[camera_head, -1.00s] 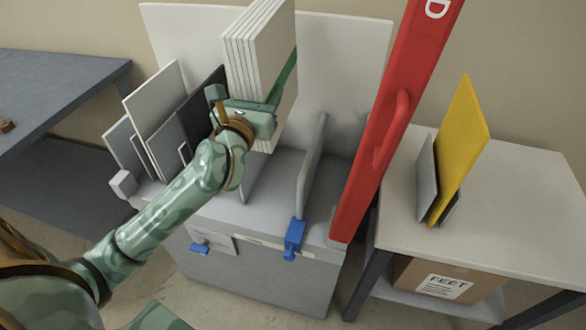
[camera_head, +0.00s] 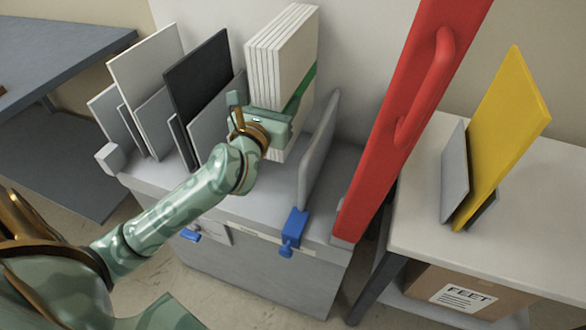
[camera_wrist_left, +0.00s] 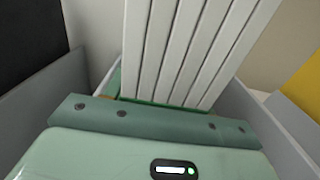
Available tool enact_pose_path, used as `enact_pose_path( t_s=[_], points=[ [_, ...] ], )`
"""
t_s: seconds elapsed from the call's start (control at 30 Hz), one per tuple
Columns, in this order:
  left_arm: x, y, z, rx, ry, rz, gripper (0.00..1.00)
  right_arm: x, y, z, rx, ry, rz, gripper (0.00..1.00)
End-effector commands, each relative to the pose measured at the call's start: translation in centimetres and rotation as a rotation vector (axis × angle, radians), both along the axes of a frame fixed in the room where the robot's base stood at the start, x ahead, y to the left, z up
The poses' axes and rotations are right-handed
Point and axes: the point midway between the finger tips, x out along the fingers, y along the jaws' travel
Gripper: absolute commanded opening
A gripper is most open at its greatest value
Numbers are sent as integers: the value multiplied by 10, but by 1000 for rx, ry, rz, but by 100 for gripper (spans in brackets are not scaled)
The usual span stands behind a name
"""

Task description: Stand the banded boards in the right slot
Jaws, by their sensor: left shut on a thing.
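The banded boards (camera_head: 272,66) are a stack of several white boards with a green band (camera_head: 302,86) around them. They stand upright in the grip of my left gripper (camera_head: 266,122), which is shut on them. They are over the right slot, between a grey divider (camera_head: 218,128) with a black board on the left and a thick grey divider (camera_head: 319,150) on the right. In the left wrist view, the boards (camera_wrist_left: 188,50) rise beyond the green jaw (camera_wrist_left: 150,121), with grey walls on both sides. My right gripper is not in view.
The black board (camera_head: 198,78) and white board (camera_head: 146,75) stand left in the rack. Blue clamps (camera_head: 293,233) are on its front. A tall red bar (camera_head: 408,110) with a handle rises close on the right. A yellow board (camera_head: 502,135) stands on the side table (camera_head: 545,210).

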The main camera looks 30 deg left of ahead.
Motion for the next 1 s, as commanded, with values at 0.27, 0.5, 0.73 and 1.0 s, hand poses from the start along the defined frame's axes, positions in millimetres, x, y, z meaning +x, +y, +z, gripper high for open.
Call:
enact_pose_path(
  t_s=[0.27,0.5,0.73,1.0],
  points=[
    [3,0,-62,1,19,0,15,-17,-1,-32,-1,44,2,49],
    [3,0,-85,1,12,-1,15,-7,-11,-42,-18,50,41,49],
    [3,0,-120,0,16,1,15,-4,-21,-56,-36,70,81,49],
    [2,0,-116,2,9,-1,15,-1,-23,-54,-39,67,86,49]
  ],
)
